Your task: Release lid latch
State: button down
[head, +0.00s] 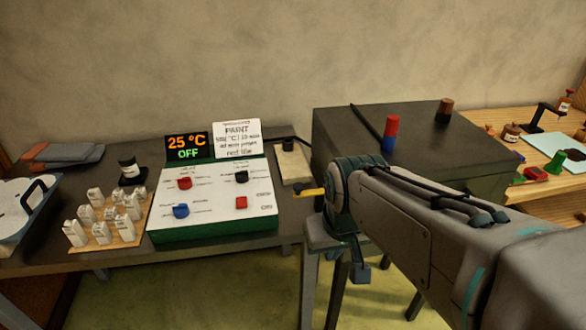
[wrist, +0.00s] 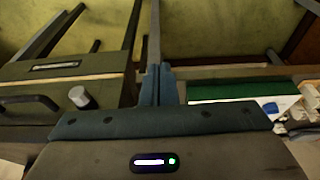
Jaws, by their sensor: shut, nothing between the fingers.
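A dark box with a broad flat top (head: 390,130) stands at the right of the bench in the head view. Its front (wrist: 110,80) shows at the left of the wrist view, with a black handle (wrist: 30,102) and a pale-ended cylinder (wrist: 80,97). I cannot tell for sure which part is the lid latch. My gripper (wrist: 158,68) is shut and empty, to the right of the box front in the wrist view and apart from the cylinder.
A control panel (head: 212,205) stands left of the box, under a display (head: 188,147) reading 25 °C, OFF. Floor is open in front.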

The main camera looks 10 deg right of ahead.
jog(key=w+r+p, duration=0.2)
jog(key=w, duration=0.7)
jog(key=w+d+r+n+p, duration=0.1)
jog(key=w+r, duration=0.1)
jog(key=w, duration=0.8)
jog(key=shift+d+n+t+y+p, duration=0.3)
jog(key=shift+p, duration=0.1)
jog(key=shift+f, duration=0.2)
jog(key=w+a+f+p, duration=0.1)
jog(key=w+f+p, duration=0.1)
jog(key=w+f, duration=0.4)
jog(key=shift+s+p+x, duration=0.2)
jog(key=shift+p+x, duration=0.1)
jog(key=shift+x, duration=1.7)
jog(key=shift+w+d+f, duration=0.1)
